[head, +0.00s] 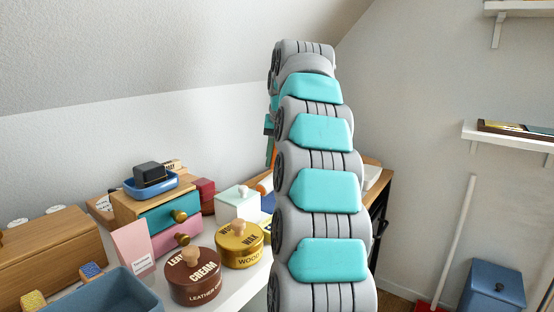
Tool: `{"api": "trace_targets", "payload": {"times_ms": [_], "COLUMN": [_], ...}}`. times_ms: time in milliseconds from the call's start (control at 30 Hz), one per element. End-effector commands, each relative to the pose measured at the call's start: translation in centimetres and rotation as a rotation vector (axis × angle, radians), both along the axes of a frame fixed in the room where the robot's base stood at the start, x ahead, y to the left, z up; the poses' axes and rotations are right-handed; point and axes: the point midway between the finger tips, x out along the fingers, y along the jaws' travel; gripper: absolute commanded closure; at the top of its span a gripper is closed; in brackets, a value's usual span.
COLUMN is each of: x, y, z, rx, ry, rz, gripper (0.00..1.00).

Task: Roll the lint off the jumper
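I see no jumper and no lint that I can make out in the head view. My own grey and teal arm rises through the middle of the picture and hides part of the table behind it. My gripper's fingers do not show. A small orange and white item (265,185) peeks out at the arm's left edge; too little shows to tell what it is. A small two-drawer chest (128,208) has a teal drawer (168,218) above a pink drawer (176,240), each with a brass knob.
Brown leather cream tin (193,284), gold wax tin (240,252), pale green box (237,206) and pink card (134,249) crowd the white table. A blue tray (152,188) tops the chest. A wooden box (45,262) and blue-grey bin (118,294) stand left. A blue bin (492,290) stands right.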

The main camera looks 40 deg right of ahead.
Motion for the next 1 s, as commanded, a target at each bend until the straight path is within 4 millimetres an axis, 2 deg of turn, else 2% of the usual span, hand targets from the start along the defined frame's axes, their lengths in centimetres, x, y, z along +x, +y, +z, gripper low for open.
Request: {"api": "trace_targets", "payload": {"times_ms": [167, 733, 1000], "x": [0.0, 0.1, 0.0], "y": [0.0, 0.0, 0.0], "z": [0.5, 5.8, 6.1], "rx": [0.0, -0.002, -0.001], "ry": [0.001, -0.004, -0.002], "rz": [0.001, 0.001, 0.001], "gripper": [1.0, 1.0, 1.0]}}
